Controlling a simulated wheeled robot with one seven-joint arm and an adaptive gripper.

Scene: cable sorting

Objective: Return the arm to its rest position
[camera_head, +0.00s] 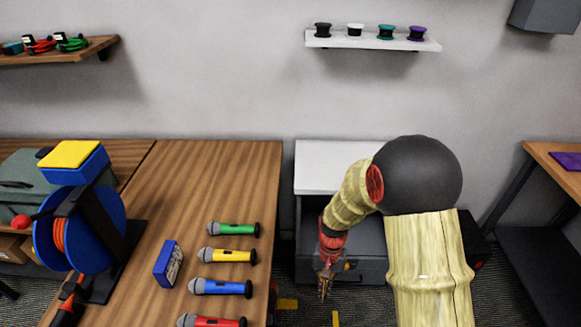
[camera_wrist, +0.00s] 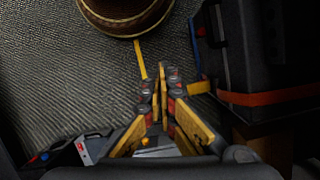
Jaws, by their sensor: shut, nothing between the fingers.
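My gripper (camera_head: 325,280) hangs pointing down at the end of my arm, in front of the grey drawer cabinet (camera_head: 312,236) with the white top. In the wrist view my gripper (camera_wrist: 160,78) has its yellow and dark fingers brought together at the tips, with nothing between them. Below the fingertips is the grey patterned floor with a strip of yellow tape (camera_wrist: 140,60). My arm covers part of the cabinet in the head view.
A wooden table (camera_head: 200,170) on the left carries several coloured microphones (camera_head: 228,255), a small blue box (camera_head: 168,264) and a blue cable reel (camera_head: 105,235). A white wall shelf (camera_head: 350,41) holds several spools. A wood-topped table (camera_head: 545,152) stands at the right.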

